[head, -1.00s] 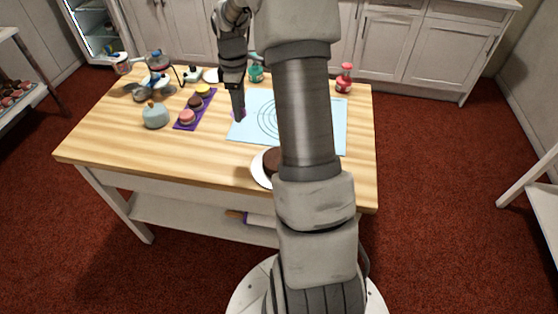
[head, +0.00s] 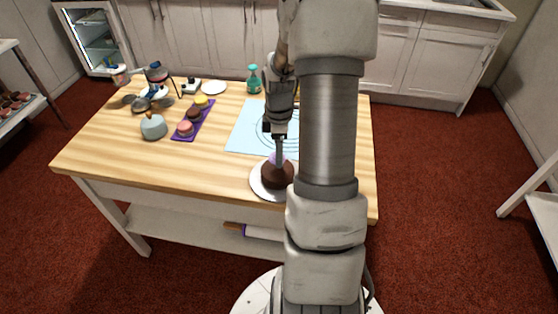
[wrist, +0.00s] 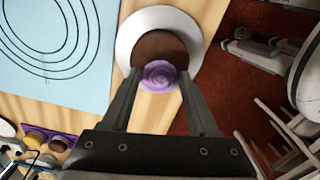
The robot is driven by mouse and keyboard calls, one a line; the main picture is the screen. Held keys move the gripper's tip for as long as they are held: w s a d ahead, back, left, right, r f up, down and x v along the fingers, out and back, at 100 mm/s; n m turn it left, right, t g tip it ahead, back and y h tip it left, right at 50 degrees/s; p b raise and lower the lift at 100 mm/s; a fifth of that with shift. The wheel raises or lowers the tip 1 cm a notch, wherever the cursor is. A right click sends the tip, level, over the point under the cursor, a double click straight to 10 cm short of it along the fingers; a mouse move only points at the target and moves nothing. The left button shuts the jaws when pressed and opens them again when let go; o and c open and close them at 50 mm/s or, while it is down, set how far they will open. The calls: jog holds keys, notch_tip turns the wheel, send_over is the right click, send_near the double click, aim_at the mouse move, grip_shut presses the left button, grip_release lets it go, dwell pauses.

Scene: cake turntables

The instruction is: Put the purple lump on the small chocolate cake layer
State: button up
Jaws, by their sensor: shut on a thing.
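The small chocolate cake layer (head: 277,175) sits on a white round plate (head: 258,184) near the table's front edge. It also shows in the wrist view (wrist: 158,46), on its plate (wrist: 197,33). The purple lump (wrist: 159,75) is swirled and lies between the fingertips of my gripper (wrist: 158,74), which is shut on it. In the wrist view the lump overlaps the near edge of the cake. In the head view my gripper (head: 279,160) is over the cake, with a bit of purple at its tips. I cannot tell whether the lump touches the cake.
A light blue mat (head: 245,128) with printed circles lies behind the plate. A purple tray (head: 203,121) with small cakes, a grey-blue domed pot (head: 153,127) and a teal bottle (head: 254,79) stand farther off. The table's front left is bare.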

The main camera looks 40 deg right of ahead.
jog(key=shift+f, duration=2)
jog(key=shift+f+b, duration=0.2)
jog(key=shift+b, duration=0.1)
jog(key=o, duration=1.3)
jog(key=shift+r, duration=0.15)
notch_tip(320, 180, up, 12)
jog(key=shift+r+p, duration=0.1)
jog(key=shift+p, duration=0.75)
jog(key=shift+a, duration=0.1)
